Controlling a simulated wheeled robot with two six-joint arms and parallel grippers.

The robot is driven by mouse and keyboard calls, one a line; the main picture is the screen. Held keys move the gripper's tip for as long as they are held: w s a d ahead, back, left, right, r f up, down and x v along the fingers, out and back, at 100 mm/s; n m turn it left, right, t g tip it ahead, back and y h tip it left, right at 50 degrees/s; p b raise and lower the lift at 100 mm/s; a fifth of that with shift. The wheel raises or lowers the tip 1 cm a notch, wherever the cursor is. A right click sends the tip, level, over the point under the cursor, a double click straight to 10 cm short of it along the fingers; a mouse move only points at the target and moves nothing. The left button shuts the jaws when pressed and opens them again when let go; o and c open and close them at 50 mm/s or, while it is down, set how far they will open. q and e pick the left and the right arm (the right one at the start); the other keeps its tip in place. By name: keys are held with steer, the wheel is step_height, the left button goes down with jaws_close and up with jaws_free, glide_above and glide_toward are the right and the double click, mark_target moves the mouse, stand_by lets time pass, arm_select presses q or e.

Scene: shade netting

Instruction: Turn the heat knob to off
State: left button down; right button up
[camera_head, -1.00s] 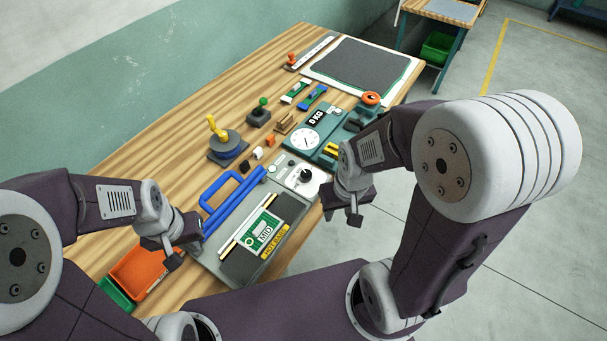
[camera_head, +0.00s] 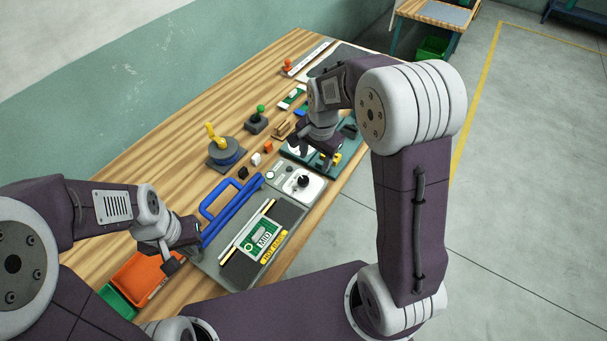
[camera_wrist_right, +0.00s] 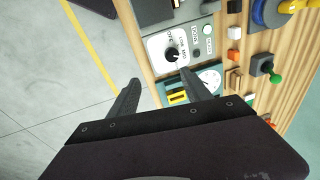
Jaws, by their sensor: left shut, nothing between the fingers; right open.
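The heat knob (camera_head: 304,181) is a black knob on a pale dial plate at the far end of the grey sealer unit (camera_head: 206,262). It also shows in the right wrist view (camera_wrist_right: 172,55), with lettering around it that seems to include OFF, LOW and MID; where it points is too small to tell. My right gripper (camera_head: 322,166) is open and empty above the teal scale, beyond the knob and apart from it. In the right wrist view its two fingers (camera_wrist_right: 162,90) are spread, with the knob past their tips. My left gripper (camera_head: 186,257) is shut and empty beside the sealer's near left end.
The sealer carries a blue handle (camera_head: 232,207) and a green MID card (camera_head: 263,241). A teal scale (camera_head: 295,152) stands just beyond. A yellow-handled round device (camera_head: 226,153), a green-topped lever (camera_head: 257,119) and small blocks stand left. An orange bin (camera_head: 146,277) sits near left.

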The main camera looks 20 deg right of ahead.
steer(key=w+a+f+m+p, duration=0.1)
steer(key=w+f+p, duration=0.15)
steer(key=w, duration=0.45)
arm_select(q)
step_height(320, 180, up, 5)
steer(key=p, duration=0.2)
arm_select(e)
steer(key=g, duration=0.2)
glide_toward(303, 179)
steer(key=shift+s, duration=0.15)
steer(key=shift+s+f+b, duration=0.1)
steer(key=shift+f+b, duration=0.05)
steer(key=shift+b, duration=0.35)
steer(key=shift+f+b, duration=0.3)
steer(key=shift+f, duration=0.1)
step_height(303, 179, down, 8)
steer(key=b, duration=0.6)
steer(key=shift+f, duration=0.1)
arm_select(q)
step_height(303, 179, down, 7)
steer(key=shift+w, duration=0.1)
arm_select(e)
jaws_close()
